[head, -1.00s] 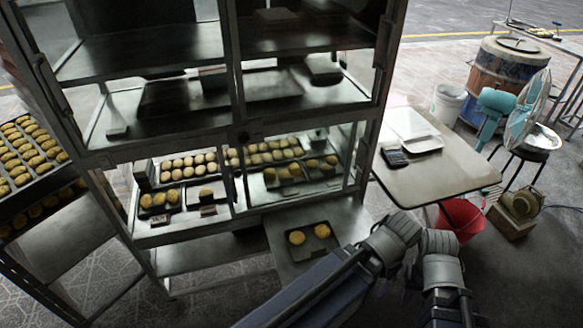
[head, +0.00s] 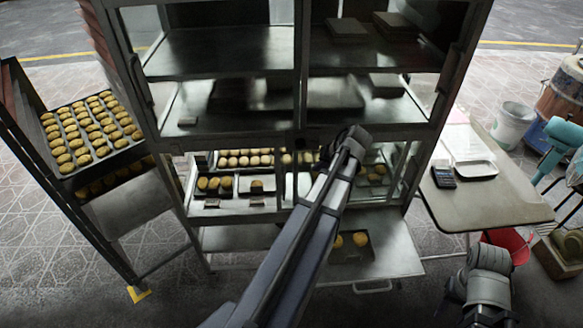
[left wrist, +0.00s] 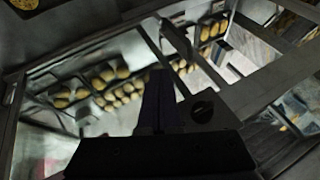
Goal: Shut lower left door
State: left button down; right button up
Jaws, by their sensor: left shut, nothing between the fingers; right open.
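The glass-fronted cabinet (head: 300,134) stands in front of me, with buns on trays behind its lower glass. The lower left section (head: 228,183) is left of the centre post; I cannot tell how far its door stands open. My left gripper (head: 352,138) is shut and empty in front of the cabinet's middle, and my arm hides part of the lower right section. In the left wrist view, its dark fingers (left wrist: 160,88) are beside a round black knob (left wrist: 202,110) on the frame; contact cannot be told. My right gripper (head: 490,258) is open at the lower right, away from the cabinet.
A metal shelf (head: 398,250) juts out low at the right, with a small tray of buns. A rack with a bun tray (head: 130,138) stands at the left. A table (head: 500,200) stands at the right, with a red bucket (head: 508,240) below.

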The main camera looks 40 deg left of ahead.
pick_arm(q)
jog(key=a, duration=0.2)
jog(key=b, duration=0.8)
send_near(291, 173)
notch_tip(291, 173, down, 2)
jog(key=d, duration=0.2)
jog(key=shift+s+a+f+b, duration=0.25)
jog(key=shift+s+a, duration=0.6)
jog(key=shift+a, duration=0.05)
jog(key=shift+s+a+f+b, duration=0.25)
jog(key=shift+s+a, duration=0.6)
jog(key=shift+a, duration=0.05)
jog(key=shift+s+a, duration=0.1)
jog(key=s+a, duration=2.6)
jog(key=s, duration=0.4)
jog(key=shift+s+a, duration=0.3)
jog(key=shift+r, duration=0.1)
